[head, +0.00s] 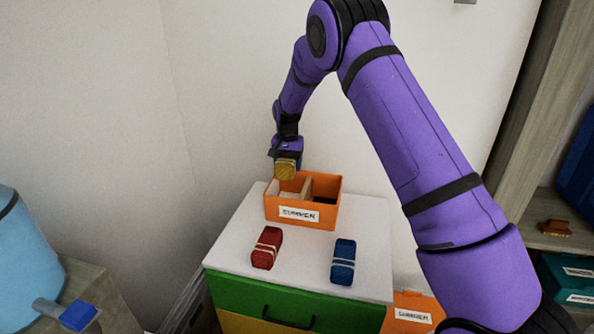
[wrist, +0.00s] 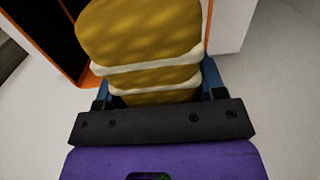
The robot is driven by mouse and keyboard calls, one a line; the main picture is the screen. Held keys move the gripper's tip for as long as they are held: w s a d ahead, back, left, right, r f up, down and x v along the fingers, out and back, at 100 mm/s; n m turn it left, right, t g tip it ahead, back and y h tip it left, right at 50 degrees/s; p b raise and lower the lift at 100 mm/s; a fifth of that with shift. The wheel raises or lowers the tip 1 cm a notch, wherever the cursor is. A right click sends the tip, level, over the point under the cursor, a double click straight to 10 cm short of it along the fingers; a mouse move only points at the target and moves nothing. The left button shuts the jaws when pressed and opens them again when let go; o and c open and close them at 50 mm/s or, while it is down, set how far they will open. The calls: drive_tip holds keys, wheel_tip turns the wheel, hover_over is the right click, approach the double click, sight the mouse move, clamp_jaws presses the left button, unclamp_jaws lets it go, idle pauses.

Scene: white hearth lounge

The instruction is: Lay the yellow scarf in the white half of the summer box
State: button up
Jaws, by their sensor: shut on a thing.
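The yellow scarf (head: 285,170) is a rolled bundle; in the wrist view (wrist: 140,35) it shows two pale bands. My gripper (head: 286,157) is shut on it, with blue fingers (wrist: 212,80) at its sides. It holds the scarf over the back left of an orange box (head: 272,211) labelled SUMMER, on the cabinet top. A divider splits this box into a pale left half (head: 293,188) and a dark right half (head: 326,197). The scarf partly hides the left half. I cannot tell how far above the box it is.
A red roll (head: 266,248) and a blue roll (head: 343,262) lie on the white cabinet top (head: 303,252) in front of the box. Another labelled orange box (head: 412,312) stands lower right. Shelves (head: 535,100) rise at the right; a wall is behind.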

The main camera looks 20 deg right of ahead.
drive_tip(key=shift+w+a+f, duration=0.1)
drive_tip(key=shift+w, duration=0.25)
wheel_tip(320, 180, down, 7)
idle(0.8)
idle(0.4)
drive_tip(key=o, duration=1)
